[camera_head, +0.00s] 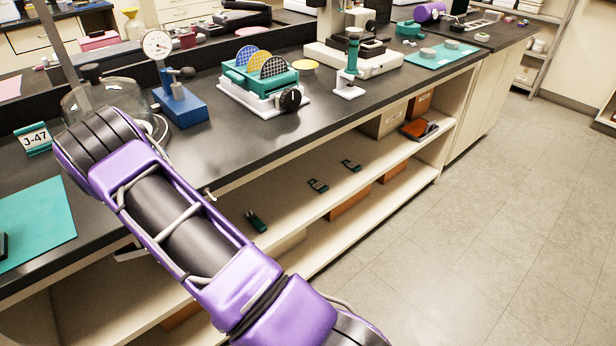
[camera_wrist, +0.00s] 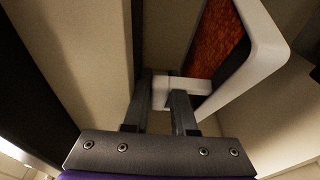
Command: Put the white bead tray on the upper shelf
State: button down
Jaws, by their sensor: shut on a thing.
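The white bead tray (camera_wrist: 268,62) shows in the wrist view as a thick white rounded rim around a dark border and a mottled orange-brown inside. It looks tilted in that picture. My gripper (camera_wrist: 161,92) is shut on a white tab on the near side of the tray. The tray's far part runs out of the top of the view. In the head view my purple arm reaches over the left part of the bench, and I cannot make out the gripper or tray there. The upper shelf (camera_head: 290,209) lies under the black benchtop, partly hidden by my arm.
Small dark green items (camera_head: 318,185) lie along the upper shelf. Boxes (camera_head: 384,122) and a dark red-brown flat item (camera_head: 419,130) stand at its far end. Bare shelf shows between them. In the wrist view, a pale beige panel (camera_wrist: 75,60) is close left of the gripper.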

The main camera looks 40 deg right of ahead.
aim_at(134, 247)
jog(key=a+f+y, duration=0.1)
jog(key=w+a+f+n+y, duration=0.1)
jog(key=a+f, duration=0.1)
jog(key=w+a+f+n+y, duration=0.1)
jog(key=a+f, duration=0.1)
jog(key=shift+w+a+f+g+p, duration=0.2)
jog(key=shift+w+f+g+p, duration=0.05)
jog(key=shift+g+p, duration=0.15)
jog(key=shift+w+a+f+n+g+y+b, duration=0.15)
jog(key=shift+a+f+n+y+b, duration=0.55)
jog(key=shift+f, duration=1.85)
jog(key=shift+s+a+f+m+g+y+p, duration=0.1)
jog(key=shift+a+f+g+y, duration=0.15)
jog(key=shift+a+f, duration=1.65)
jog(key=shift+w+a+f+n+g+y+b, duration=0.1)
jog(key=shift+a+f+n+y+b, duration=0.3)
jog(key=shift+f, duration=2.8)
jog(key=shift+d+f, duration=0.15)
jog(key=shift+f, duration=0.05)
jog(key=c, duration=0.7)
grip_release()
jog(key=shift+r, duration=0.1)
jog(key=shift+s+d, duration=0.15)
jog(key=shift+s, duration=0.15)
jog(key=p+v, duration=0.2)
jog(key=v, duration=0.9)
jog(key=shift+s+d, duration=0.15)
jog(key=shift+s, duration=0.05)
